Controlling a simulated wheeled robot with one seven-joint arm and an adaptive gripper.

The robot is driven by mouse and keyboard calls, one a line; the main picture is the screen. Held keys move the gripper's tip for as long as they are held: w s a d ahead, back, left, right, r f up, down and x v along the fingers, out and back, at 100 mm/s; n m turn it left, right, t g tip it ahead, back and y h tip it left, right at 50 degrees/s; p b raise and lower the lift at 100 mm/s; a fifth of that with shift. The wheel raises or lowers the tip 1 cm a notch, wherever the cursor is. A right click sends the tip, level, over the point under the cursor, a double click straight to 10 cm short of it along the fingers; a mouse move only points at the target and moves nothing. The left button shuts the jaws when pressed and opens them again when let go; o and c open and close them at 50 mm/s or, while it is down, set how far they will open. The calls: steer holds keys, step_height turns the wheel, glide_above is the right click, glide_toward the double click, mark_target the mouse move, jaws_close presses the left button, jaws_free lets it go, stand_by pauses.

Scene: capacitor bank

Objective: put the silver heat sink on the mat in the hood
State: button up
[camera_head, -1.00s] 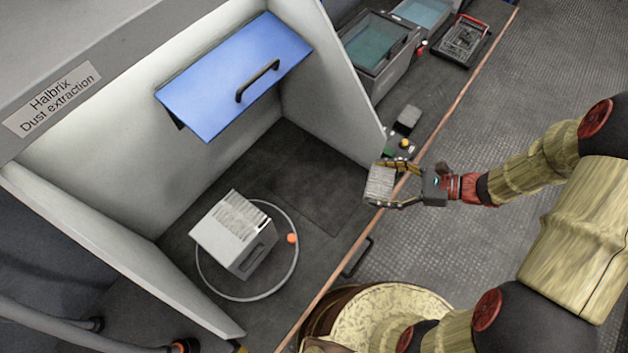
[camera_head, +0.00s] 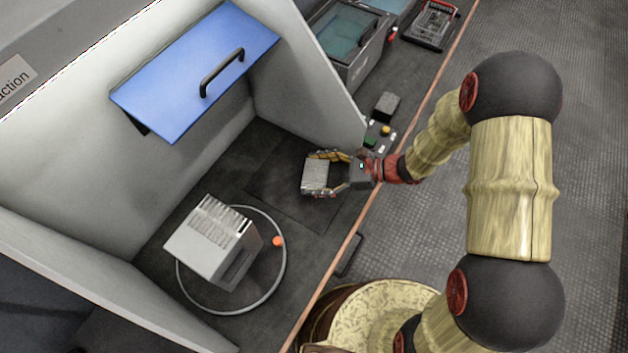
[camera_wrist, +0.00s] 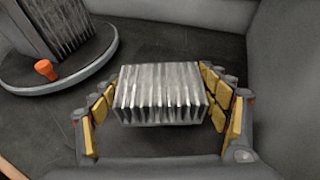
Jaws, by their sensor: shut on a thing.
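The silver heat sink (camera_head: 315,176) is a finned metal block. My gripper (camera_head: 328,173) is shut on it, with a finger on each side. The wrist view also shows the heat sink (camera_wrist: 161,93) between the yellow-padded fingers, fins towards the camera. In the head view it appears over the dark square mat (camera_head: 272,190) on the hood floor. I cannot tell whether it touches the mat or is held above it.
A grey finned box (camera_head: 215,242) stands on a round turntable (camera_head: 213,310) with an orange knob (camera_head: 278,241), left of the mat. The hood's right wall (camera_head: 318,75) rises close behind my gripper. The raised blue door (camera_head: 195,70) hangs above. Small parts and bins lie outside to the right.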

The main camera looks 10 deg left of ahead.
mark_target(315, 180)
steer(key=shift+w+a+f+b, duration=0.15)
steer(key=shift+f+b, duration=0.35)
steer(key=shift+f, duration=0.4)
steer(key=shift+s+a+f+b, duration=0.1)
steer(key=shift+f+b, duration=0.4)
steer(key=shift+f, duration=0.4)
steer(key=shift+f, duration=0.15)
steer(key=o, duration=1.4)
steer(key=shift+c, duration=0.2)
steer(key=shift+o, duration=0.7)
steer(key=shift+d+r, duration=0.15)
steer(key=shift+r, duration=0.1)
steer(key=p+v, duration=0.4)
steer(key=v, duration=0.7)
steer(key=shift+d, duration=0.4)
